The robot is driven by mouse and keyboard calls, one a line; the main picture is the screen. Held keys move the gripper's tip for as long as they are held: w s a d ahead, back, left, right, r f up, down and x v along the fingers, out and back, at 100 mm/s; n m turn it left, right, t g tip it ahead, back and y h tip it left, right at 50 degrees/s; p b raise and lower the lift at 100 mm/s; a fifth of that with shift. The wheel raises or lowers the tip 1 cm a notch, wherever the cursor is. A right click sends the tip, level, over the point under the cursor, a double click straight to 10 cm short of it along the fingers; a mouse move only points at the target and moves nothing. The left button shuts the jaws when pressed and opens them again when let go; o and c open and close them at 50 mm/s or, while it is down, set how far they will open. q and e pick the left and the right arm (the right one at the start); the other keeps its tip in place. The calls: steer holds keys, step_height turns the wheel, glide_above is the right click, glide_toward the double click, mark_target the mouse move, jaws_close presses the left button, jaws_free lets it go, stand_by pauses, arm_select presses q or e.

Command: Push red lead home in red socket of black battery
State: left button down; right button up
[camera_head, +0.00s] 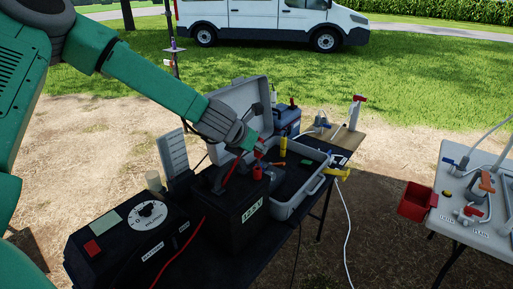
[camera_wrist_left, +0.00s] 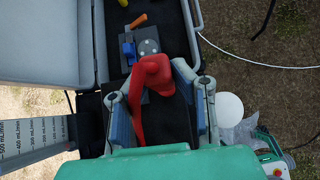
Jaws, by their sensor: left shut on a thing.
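The black battery (camera_head: 243,222) stands on the dark table with a voltage label on its front. My left gripper (camera_head: 260,150) is over the battery's back right top edge. It is shut on the red lead (camera_head: 257,172), whose red plug shows just below the fingers. In the left wrist view the red plug (camera_wrist_left: 151,78) sits between the two fingers of my left gripper (camera_wrist_left: 158,92). A red cable (camera_head: 232,170) runs by the battery's top. The red socket is hidden, so I cannot tell whether the plug touches it. My right gripper is not in view.
An open grey case (camera_head: 298,205) stands right behind the battery, its lid (camera_head: 245,100) raised close to my left arm. A black box with a dial (camera_head: 148,214) is at left. A red bin (camera_head: 416,201) hangs at the side table (camera_head: 465,190).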

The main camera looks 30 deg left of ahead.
arm_select(q)
steer(key=shift+d, duration=0.1)
steer(key=shift+f, duration=0.2)
steer(key=shift+a+f+b, duration=0.25)
steer(key=shift+f+b, duration=0.2)
steer(key=shift+b, duration=0.1)
steer(key=shift+f, duration=0.15)
steer(key=shift+d+f+b, duration=0.15)
steer(key=shift+f+b, duration=0.1)
steer(key=shift+b, duration=0.15)
steer(key=shift+f, duration=0.15)
steer(key=shift+f+b, duration=0.3)
steer(key=shift+b, duration=0.1)
steer(key=shift+f+b, duration=0.55)
steer(key=shift+f, duration=0.1)
